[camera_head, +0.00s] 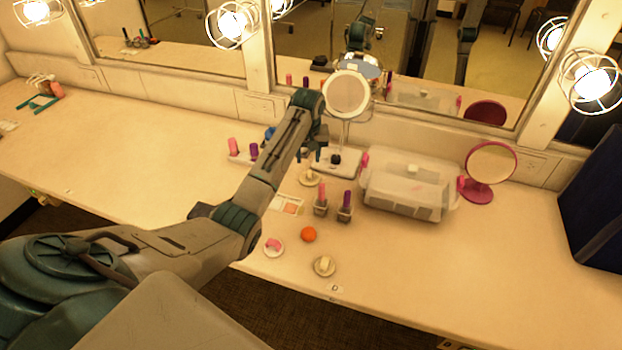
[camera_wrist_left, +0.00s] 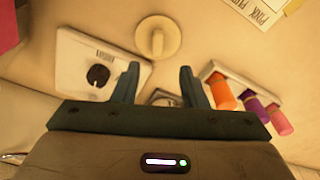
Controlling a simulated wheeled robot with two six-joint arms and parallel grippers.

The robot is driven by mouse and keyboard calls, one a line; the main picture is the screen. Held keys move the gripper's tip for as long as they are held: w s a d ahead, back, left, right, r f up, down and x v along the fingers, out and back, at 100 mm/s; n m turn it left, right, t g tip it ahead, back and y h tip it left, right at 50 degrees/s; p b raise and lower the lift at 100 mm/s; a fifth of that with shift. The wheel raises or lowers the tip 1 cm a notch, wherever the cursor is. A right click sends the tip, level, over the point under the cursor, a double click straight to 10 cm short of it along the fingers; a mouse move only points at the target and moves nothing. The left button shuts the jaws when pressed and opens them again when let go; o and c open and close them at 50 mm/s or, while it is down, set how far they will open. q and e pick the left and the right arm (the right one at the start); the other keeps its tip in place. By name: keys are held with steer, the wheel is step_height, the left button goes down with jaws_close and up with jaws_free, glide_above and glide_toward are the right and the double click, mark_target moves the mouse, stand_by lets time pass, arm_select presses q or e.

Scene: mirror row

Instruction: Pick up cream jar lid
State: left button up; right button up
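Several pale discs with a small knob lie on the table. One with a cream knob (camera_head: 309,177) lies just in front of my left gripper; it also shows in the left wrist view (camera_wrist_left: 158,37), beyond the fingertips and apart from them. A second cream-knobbed disc (camera_head: 324,265) and a pink-knobbed disc (camera_head: 274,247) lie near the front edge. I cannot tell for certain which is the cream jar lid. My left gripper (camera_head: 308,156) is low over the table by the mirror stand. In the wrist view its fingers (camera_wrist_left: 158,82) are apart with nothing held. My right gripper is out of view.
A white stand base with a black knob (camera_wrist_left: 97,75) and a rack of coloured tubes (camera_wrist_left: 252,104) flank the fingers. The table's left is largely clear.

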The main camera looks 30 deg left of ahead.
mark_target(310, 173)
arm_select(q)
steer(key=shift+f, duration=0.35)
steer(key=shift+d+f, duration=0.2)
step_height(310, 173, down, 4)
steer(key=shift+d+f+p, duration=0.1)
steer(key=shift+f+p, duration=0.15)
steer(key=shift+p, duration=0.6)
steer(key=shift+f, duration=0.3)
jaws_close()
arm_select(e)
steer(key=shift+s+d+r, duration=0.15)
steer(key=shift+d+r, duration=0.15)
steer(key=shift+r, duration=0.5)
